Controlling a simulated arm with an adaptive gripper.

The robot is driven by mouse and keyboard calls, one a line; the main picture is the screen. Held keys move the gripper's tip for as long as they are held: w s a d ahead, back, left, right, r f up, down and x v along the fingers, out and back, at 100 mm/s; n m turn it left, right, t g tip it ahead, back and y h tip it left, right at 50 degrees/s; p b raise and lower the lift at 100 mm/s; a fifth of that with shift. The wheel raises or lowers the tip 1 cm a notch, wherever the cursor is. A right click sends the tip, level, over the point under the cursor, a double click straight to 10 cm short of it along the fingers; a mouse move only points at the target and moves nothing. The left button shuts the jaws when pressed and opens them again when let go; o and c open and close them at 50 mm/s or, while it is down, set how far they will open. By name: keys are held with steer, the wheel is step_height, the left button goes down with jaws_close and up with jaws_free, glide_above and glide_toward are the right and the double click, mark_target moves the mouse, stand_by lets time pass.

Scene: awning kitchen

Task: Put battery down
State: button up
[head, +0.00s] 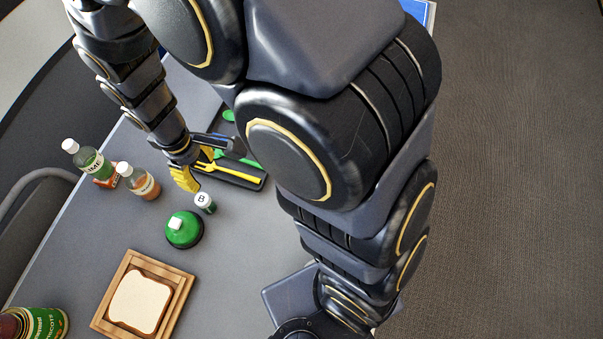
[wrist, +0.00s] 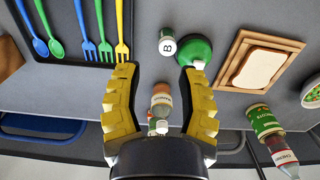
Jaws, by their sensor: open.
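The battery (head: 205,202) is a small white and dark green cylinder marked "B". It appears to rest on the grey counter beside a green dome with a white top (head: 184,229). My gripper (head: 187,178) has yellow fingers and is just behind and left of the battery in the head view. In the wrist view my gripper (wrist: 160,76) is open, with nothing held between its fingers. There the battery (wrist: 167,43) lies just past the fingertips, near the right one, and apart from them.
A black cutlery tray (head: 236,176) with coloured utensils is close behind my gripper. Two bottles (head: 88,160) (head: 139,181) stand at left. A wooden board (head: 172,306) with bread and a green can (head: 40,324) are in front. Bare counter (head: 240,250) lies right of the dome.

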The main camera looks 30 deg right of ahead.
steer(key=s+d+r+m+g, duration=0.1)
steer(key=s+d+r+m, duration=0.7)
steer(key=s+d+r, duration=0.5)
steer(key=shift+s+d+r+m, duration=0.2)
steer(key=shift+s+r+m, duration=0.2)
steer(key=shift+s, duration=0.6)
steer(key=o, duration=0.5)
steer(key=shift+s+d, duration=0.1)
steer(key=shift+s, duration=0.35)
steer(key=shift+c, duration=0.2)
steer(key=shift+o, duration=0.4)
steer(key=shift+s+r+m, duration=0.1)
steer(key=shift+s+m, duration=0.05)
steer(key=shift+m, duration=0.15)
steer(key=shift+g, duration=0.3)
